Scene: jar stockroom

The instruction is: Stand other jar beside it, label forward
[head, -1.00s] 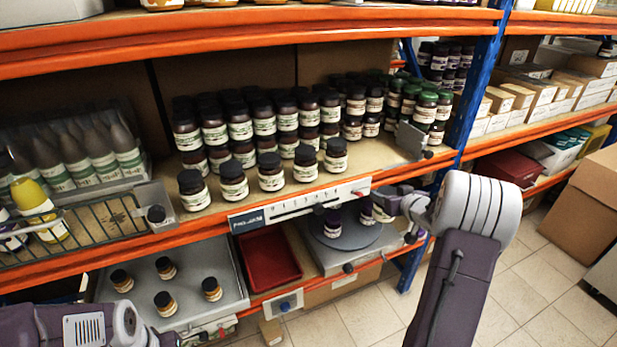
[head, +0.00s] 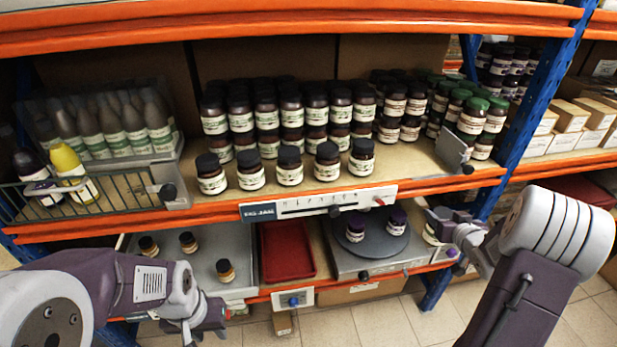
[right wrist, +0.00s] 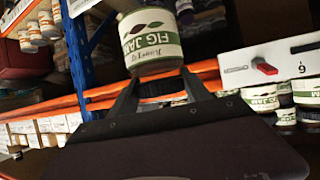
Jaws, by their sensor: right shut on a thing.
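My right gripper (head: 438,228) is to the right of the turntable, shut on a jar (head: 431,235) that is mostly hidden there. In the right wrist view the held jar (right wrist: 150,40) shows a white and green fig jam label, with its end between the fingers (right wrist: 168,88). My left gripper (head: 205,325) is at the lower left, and its fingers are too unclear to tell their opening.
A row of dark-lidded jars (head: 290,166) stands along the upper shelf front, with stacked jars behind. A red tray (head: 286,250) lies left of the turntable. A grey tray (head: 205,262) holds several small jars. The blue upright (head: 540,95) stands behind my right arm.

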